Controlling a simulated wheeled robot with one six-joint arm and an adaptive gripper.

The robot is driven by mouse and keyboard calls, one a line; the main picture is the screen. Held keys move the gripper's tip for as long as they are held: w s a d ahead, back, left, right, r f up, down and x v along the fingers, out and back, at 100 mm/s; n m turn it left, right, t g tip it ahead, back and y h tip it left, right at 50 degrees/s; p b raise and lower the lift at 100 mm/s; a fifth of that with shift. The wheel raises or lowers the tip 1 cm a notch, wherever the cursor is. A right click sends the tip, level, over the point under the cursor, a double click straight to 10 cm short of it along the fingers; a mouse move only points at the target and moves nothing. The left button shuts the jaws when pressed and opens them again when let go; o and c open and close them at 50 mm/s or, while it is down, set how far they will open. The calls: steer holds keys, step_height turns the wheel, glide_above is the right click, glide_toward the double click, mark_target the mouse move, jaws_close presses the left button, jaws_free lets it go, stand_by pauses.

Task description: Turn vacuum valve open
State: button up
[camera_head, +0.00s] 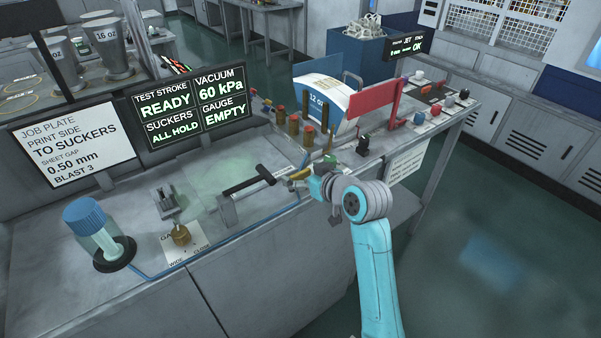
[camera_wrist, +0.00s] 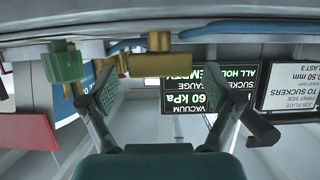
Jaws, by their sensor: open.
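A brass-yellow valve handle (camera_head: 300,174) shows at the bench's front edge, just left of my gripper (camera_head: 320,186) in the head view. The wrist view is upside down. There a brass valve-like part (camera_wrist: 160,64) lies ahead between the two open fingers of my gripper (camera_wrist: 160,92), with clear space seen between it and each fingertip. I cannot tell the handle's exact turn. The status screen (camera_head: 190,103) reads vacuum 60 kPa, suckers all hold, test stroke ready, gauge empty.
A black T-handled lever (camera_head: 258,181) stands left of the gripper; it also shows right of the fingers in the wrist view (camera_wrist: 262,130). Several brass posts (camera_head: 293,126) and a red plate (camera_head: 375,97) stand behind. A blue-capped jar (camera_head: 97,232) is at the left.

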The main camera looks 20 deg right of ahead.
steer(key=v, duration=1)
steer(key=shift+s, duration=0.4)
steer(key=s+a+f+m+t+h, duration=0.15)
steer(key=s+f+m+h, duration=0.25)
steer(key=s+f, duration=1.45)
steer(key=f+v, duration=0.2)
steer(key=v, duration=1)
steer(key=s+a+f+v, duration=0.1)
steer(key=f+v, duration=0.1)
steer(key=v, duration=1)
steer(key=shift+s+a+f+n, duration=0.25)
steer(key=shift+s+n, duration=0.05)
steer(key=shift+s, duration=0.3)
